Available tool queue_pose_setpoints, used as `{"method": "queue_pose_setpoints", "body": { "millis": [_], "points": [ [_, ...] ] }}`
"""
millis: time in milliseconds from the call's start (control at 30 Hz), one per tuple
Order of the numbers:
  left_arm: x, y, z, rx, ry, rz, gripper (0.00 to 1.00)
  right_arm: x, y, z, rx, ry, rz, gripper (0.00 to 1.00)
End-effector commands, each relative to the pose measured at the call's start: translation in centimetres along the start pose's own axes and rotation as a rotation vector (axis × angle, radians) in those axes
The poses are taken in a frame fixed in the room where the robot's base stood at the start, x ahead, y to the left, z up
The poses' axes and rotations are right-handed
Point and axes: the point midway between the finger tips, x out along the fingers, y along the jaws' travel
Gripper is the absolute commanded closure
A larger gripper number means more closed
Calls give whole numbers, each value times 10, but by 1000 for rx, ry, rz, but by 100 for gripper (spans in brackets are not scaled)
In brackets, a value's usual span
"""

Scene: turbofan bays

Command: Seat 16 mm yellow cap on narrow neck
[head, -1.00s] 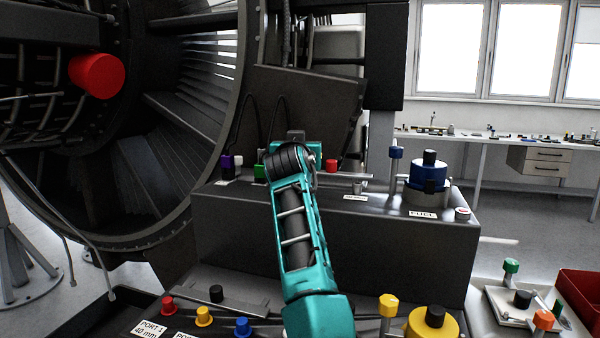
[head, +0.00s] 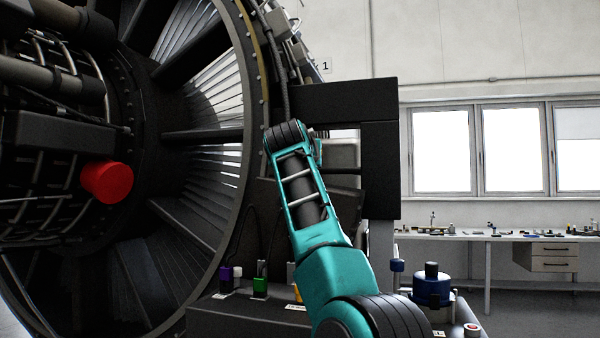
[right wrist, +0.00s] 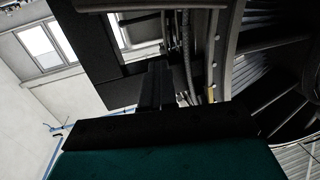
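My right arm rises through the middle of the head view, its far end in front of the dark engine frame, and hides its own gripper there. In the right wrist view my right gripper (right wrist: 155,88) has its dark fingers together, with no cap seen between them. A yellow-orange piece (head: 292,275) shows partly beside my arm on the dark console. It is too covered to tell whether it is the 16 mm cap. I cannot make out the narrow neck. My left gripper is not in view.
The large engine (head: 200,130) fills the left, with a red cylinder (head: 107,182). A workbench (head: 500,237) stands far right.

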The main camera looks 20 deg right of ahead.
Motion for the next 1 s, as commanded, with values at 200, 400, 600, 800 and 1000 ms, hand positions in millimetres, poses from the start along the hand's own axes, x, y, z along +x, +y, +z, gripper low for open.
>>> {"method": "queue_pose_setpoints", "body": {
  "millis": [200, 400, 600, 800, 1000],
  "points": [
    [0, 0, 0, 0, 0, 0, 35, 0, 0, -1, 0, 0, 0, 100],
    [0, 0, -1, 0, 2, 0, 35, 0, 0, -1, 0, 0, 0, 88],
    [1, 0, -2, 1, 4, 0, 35, 0, 0, 0, 0, 0, 0, 69],
    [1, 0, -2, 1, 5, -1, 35, 0, 0, 0, 0, 0, 0, 50],
    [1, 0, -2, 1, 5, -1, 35, 0, 0, 0, 0, 0, 0, 31]
  ]
}}
